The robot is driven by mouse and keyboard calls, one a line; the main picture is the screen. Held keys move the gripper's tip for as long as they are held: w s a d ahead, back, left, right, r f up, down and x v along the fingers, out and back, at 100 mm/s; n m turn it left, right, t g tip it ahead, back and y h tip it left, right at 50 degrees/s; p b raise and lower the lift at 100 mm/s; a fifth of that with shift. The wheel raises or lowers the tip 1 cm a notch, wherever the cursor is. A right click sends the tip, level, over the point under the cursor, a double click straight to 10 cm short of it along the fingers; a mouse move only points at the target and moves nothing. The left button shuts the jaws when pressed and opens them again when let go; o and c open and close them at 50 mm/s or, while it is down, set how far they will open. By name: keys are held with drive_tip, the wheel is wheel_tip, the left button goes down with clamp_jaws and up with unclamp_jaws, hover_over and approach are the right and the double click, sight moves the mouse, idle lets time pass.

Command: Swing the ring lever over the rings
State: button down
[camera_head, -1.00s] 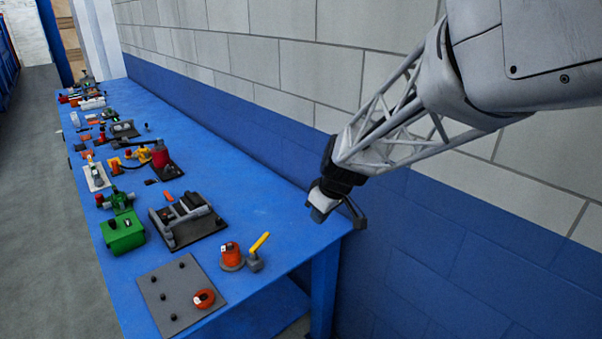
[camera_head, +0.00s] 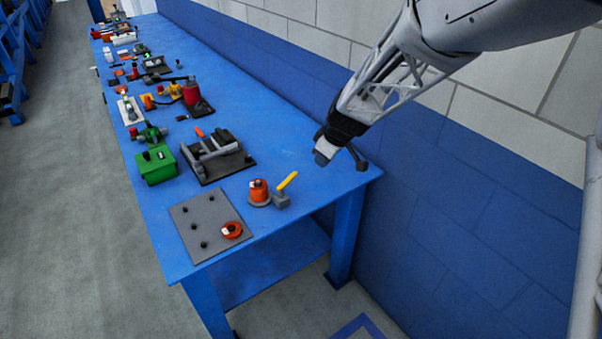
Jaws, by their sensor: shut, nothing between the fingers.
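A yellow lever (camera_head: 288,180) sticks up at a tilt from a small grey block (camera_head: 281,200) near the table's near right corner. It looks like the ring lever. Just left of it, orange-red rings (camera_head: 258,190) appear stacked on a round grey base (camera_head: 260,201). The lever points up and right, away from the stack. Another orange-red ring (camera_head: 231,230) lies on a grey plate (camera_head: 195,224) with several black pegs. My gripper (camera_head: 337,160) is shut and empty, above the table's right edge, right of the lever and apart from it.
A green box (camera_head: 155,166) and a dark plate with grey cylinders (camera_head: 216,158) stand behind the grey plate. More devices line the blue table (camera_head: 280,153) toward the back. The block wall (camera_head: 430,185) runs along the right. The table between the lever and my gripper is clear.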

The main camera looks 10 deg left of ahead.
sight(288, 184)
drive_tip(key=shift+f, duration=0.15)
drive_tip(key=x, duration=1)
drive_tip(key=shift+w+a, duration=0.3)
drive_tip(key=shift+a, duration=0.55)
drive_tip(key=shift+w+a, duration=0.2)
drive_tip(key=shift+a, duration=0.3)
drive_tip(key=shift+w+a, duration=0.2)
drive_tip(key=shift+a, duration=0.3)
